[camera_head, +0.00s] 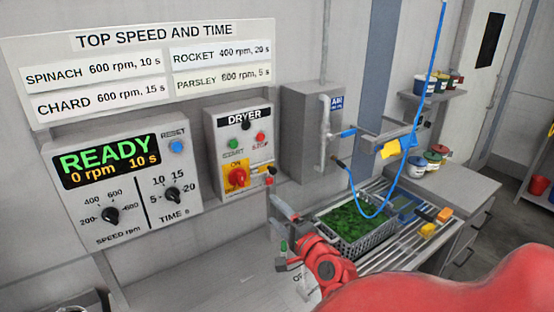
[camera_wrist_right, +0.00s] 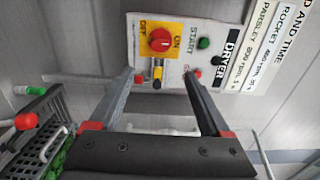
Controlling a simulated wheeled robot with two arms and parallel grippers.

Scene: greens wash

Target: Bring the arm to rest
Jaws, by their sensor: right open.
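My right gripper (camera_head: 277,203) is open and empty in front of the dryer control box (camera_head: 238,140). In the right wrist view, its two fingers (camera_wrist_right: 158,78) stand wide apart, with the box's red rotary switch (camera_wrist_right: 160,40) on a yellow plate beyond them. I cannot tell any gap to the box. The red right arm (camera_head: 430,290) comes in from the lower right. My left gripper is not in view.
A grey basket of greens (camera_head: 378,240) stands on the slatted drainer right of the gripper, with a blue hose (camera_head: 388,205) looping over it. The READY panel (camera_head: 122,180) and a grey wall box (camera_head: 305,130) are on the wall. The counter front (camera_head: 205,270) is mostly clear.

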